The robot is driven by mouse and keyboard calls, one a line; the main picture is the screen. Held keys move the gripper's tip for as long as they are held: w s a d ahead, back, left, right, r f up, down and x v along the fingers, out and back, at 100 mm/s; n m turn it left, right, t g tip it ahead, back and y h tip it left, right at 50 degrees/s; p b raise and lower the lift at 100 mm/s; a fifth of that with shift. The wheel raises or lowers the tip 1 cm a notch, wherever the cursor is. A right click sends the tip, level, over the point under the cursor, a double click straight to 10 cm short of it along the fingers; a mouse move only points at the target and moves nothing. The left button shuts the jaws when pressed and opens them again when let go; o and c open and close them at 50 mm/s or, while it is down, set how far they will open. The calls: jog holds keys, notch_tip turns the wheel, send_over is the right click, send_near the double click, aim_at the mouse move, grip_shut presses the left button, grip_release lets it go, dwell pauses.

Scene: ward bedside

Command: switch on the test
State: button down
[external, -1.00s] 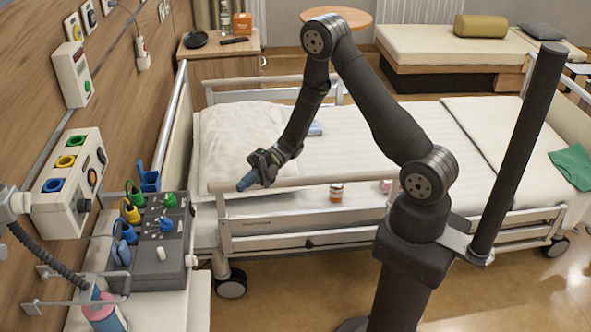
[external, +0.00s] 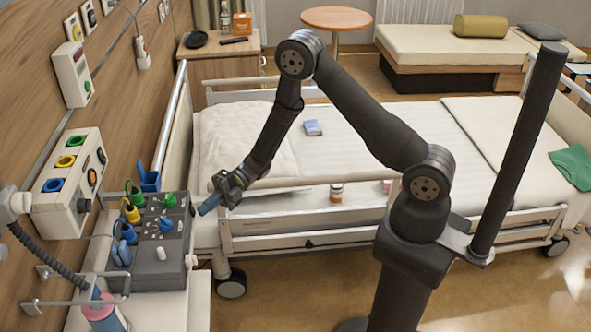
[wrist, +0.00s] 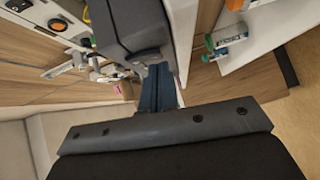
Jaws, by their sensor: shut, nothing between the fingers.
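A grey console (external: 172,271) stands on a white surface at the left, by the head of the bed. Its top carries a green knob (external: 169,199), a blue knob (external: 166,224) and a small white part (external: 161,253). I cannot read any labels on it. Green, yellow and blue plugs with leads stand along its left side. My gripper (external: 207,205) is shut and empty, with its blue fingers pointing down and left. In the external view they show just right of the console, apart from its knobs. In the wrist view the shut fingers (wrist: 158,88) are partly hidden.
A wall box (external: 72,180) with blue, yellow and green sockets hangs behind the console. A smaller box (external: 72,75) with a red display and green button is above it. The bed rail (external: 300,182) runs beside my gripper. A pink-and-blue canister (external: 105,315) stands front left.

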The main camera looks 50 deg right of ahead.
jog(key=shift+w+a, duration=0.15)
jog(key=shift+w, duration=0.05)
jog(key=shift+w+a+f, duration=0.1)
dwell(0.4)
jog(key=s+d+f, duration=0.1)
jog(key=s+d, duration=0.1)
jog(key=d, duration=1)
jog(key=shift+s+d+f, duration=0.2)
jog(key=shift+s+d, duration=0.2)
jog(key=shift+a, duration=0.15)
